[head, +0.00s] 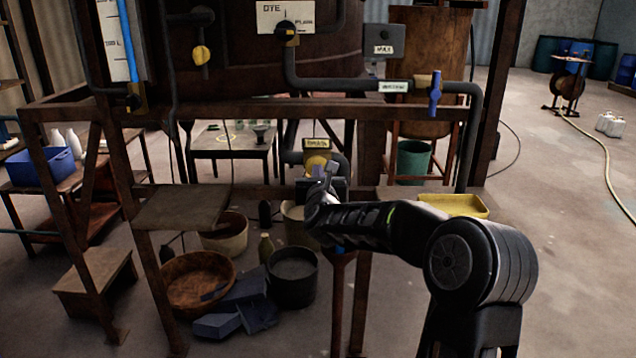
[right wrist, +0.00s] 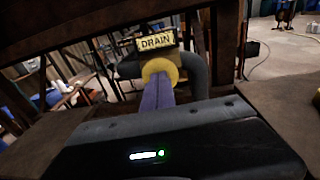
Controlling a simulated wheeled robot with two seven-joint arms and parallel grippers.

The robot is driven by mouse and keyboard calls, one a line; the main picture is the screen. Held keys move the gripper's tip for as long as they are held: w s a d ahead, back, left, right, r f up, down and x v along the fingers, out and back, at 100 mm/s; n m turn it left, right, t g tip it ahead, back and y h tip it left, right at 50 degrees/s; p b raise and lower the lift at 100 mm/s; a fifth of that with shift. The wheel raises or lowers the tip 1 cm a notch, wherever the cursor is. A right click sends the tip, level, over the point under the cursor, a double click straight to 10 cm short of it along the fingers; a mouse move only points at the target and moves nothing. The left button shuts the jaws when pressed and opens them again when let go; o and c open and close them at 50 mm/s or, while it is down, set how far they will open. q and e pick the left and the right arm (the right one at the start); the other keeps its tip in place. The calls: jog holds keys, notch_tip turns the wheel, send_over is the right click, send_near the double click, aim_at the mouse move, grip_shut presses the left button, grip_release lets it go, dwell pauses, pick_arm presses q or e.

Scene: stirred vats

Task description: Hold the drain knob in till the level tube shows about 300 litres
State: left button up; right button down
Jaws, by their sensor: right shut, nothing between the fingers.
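The drain knob (head: 316,163) is round and yellow, under a DRAIN sign (head: 317,143) below the vat. It also shows in the right wrist view (right wrist: 160,70). My right gripper (head: 322,180) is shut and empty. Its fingertips (right wrist: 158,88) overlap the knob's lower front; I cannot tell whether they touch or press it. The level tube (head: 127,38) is at the upper left beside a white scale (head: 112,40). Blue fills its visible length up to the picture's top edge, so the level's top is out of view. My left gripper is not in view.
A rusty frame beam (head: 250,108) crosses above the knob, with a blue-handled valve (head: 435,93) to the right. A yellow tray (head: 455,205) lies right of my arm. A black bucket (head: 292,278) and a brown basin (head: 198,280) stand on the floor below.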

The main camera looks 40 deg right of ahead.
jog(key=shift+r, duration=0.1)
jog(key=shift+d+r, duration=0.1)
jog(key=shift+r, duration=0.05)
dwell(0.8)
